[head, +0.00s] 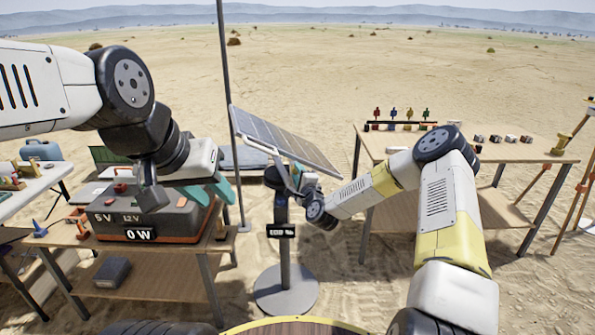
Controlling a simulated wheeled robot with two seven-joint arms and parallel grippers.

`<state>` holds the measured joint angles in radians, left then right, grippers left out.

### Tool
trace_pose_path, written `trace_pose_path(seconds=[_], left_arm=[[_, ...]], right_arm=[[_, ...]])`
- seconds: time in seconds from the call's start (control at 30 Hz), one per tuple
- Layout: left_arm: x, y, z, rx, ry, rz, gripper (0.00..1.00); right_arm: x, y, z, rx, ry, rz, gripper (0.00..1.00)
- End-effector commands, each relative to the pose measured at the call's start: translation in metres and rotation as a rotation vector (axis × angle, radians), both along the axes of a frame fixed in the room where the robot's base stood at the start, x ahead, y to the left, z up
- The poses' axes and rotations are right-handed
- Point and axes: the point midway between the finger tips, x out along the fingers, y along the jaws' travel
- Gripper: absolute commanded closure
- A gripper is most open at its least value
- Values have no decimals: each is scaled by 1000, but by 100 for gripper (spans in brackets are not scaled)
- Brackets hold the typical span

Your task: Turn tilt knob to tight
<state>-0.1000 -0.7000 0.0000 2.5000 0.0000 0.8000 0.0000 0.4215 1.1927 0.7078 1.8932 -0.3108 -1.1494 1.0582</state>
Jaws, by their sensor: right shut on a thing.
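A solar panel (285,136) stands tilted on a black post with a round grey base (286,290), in the middle of the head view. A small dark display (281,231) is on the post. My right gripper (293,183) is at the top of the post, just under the panel's lower edge. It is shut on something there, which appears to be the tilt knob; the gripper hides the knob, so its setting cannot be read. My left gripper (214,188), with teal fingers, hangs above the power box at left, apart from the panel; its finger gap is unclear.
The grey and orange power box (150,222) reads "5V", "12V" and "0W" on a wooden table (222,242). A tall pole (228,90) rises behind. A wooden table (545,150) with small blocks and figures stands at right. Sand between is open.

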Motion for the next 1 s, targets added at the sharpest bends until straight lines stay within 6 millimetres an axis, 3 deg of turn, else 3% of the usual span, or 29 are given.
trace_pose_path(seconds=[0.33, 0.37, 0.47, 0.83, 1.0], left_arm=[[0, 0, 0, 0, 0, 0, 64], [0, 0, 0, 0, 0, 0, 64], [0, 0, 0, 0, 0, 0, 64], [0, 0, 0, 0, 0, 0, 64], [0, 0, 0, 0, 0, 0, 64]], right_arm=[[-1, 0, -2, 4, 5, 0, 100], [-1, 0, -2, 3, 5, 0, 66], [-1, 0, -2, 3, 5, 0, 48], [0, 0, -2, -14, 0, 1, 48], [0, 1, -1, -168, -45, 0, 48]])
